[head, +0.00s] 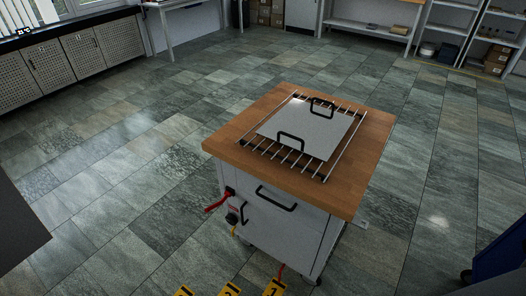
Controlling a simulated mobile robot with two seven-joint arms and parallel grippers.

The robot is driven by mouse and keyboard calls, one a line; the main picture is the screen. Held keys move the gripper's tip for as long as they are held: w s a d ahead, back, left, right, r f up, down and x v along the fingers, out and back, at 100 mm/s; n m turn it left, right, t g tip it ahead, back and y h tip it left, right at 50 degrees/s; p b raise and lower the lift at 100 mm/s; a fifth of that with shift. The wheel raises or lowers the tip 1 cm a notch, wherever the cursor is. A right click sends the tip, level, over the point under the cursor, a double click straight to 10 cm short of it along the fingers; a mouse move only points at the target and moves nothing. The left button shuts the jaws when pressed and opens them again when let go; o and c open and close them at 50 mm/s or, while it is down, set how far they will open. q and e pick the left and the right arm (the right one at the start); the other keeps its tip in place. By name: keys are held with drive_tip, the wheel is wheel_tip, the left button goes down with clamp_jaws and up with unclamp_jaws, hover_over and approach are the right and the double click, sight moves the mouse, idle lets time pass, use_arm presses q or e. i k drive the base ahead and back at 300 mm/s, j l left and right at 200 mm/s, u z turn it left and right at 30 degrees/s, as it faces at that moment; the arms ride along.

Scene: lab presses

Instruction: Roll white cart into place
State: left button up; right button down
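The white cart (285,228) stands on the tiled floor right of the middle of the head view, turned at an angle. It has a wooden top (355,185) and a black handle (276,198) on its near face. A metal rack on the top carries a light flat plate (308,127) with two black handles. A red lever (217,202) and a black knob stick out at the cart's left corner. A caster (315,280) shows at its lower right. Neither of my grippers is in view.
Yellow floor markers (230,290) with numbers lie at the bottom edge, just in front of the cart. A dark blue object (500,250) is at the lower right and a dark panel (18,225) at the left. Cabinets (85,52) and shelves (370,28) line the back. Open floor surrounds the cart.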

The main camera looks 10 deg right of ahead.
sight(341, 196)
drive_tip(key=i+j+z, duration=0.1)
drive_tip(key=z, duration=0.3)
drive_tip(key=j+z, duration=0.15)
drive_tip(key=z, duration=0.2)
drive_tip(key=i+j+z, duration=0.1)
drive_tip(key=z, duration=0.3)
drive_tip(key=j+z, duration=0.5)
drive_tip(key=j, duration=0.45)
drive_tip(key=j+z, duration=0.25)
drive_tip(key=j, duration=0.7)
drive_tip(key=k+j, duration=0.1)
drive_tip(key=j, duration=1.3)
drive_tip(key=k+j+z, duration=0.1)
drive_tip(key=j, duration=0.6)
drive_tip(key=i+l, duration=0.2)
drive_tip(key=i, duration=0.25)
drive_tip(key=i+l, duration=0.2)
drive_tip(key=i, duration=0.3)
